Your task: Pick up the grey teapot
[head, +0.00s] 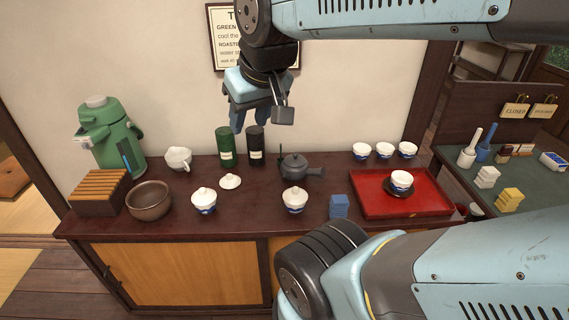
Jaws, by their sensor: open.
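The grey teapot (294,165) stands upright on the dark red-brown counter (265,218), towards the back. It is dark grey with a knobbed lid, and its side handle points right. My gripper (254,126) is open and empty, pointing down. In the picture it appears above and to the left of the teapot, in front of the wall and over the tea canisters. It is apart from the teapot. My arm hides none of the teapot.
A green canister (225,147) and a black canister (256,146) stand left of the teapot. A red tray (430,203) lies to the right. A green flask (108,140) stands far left.

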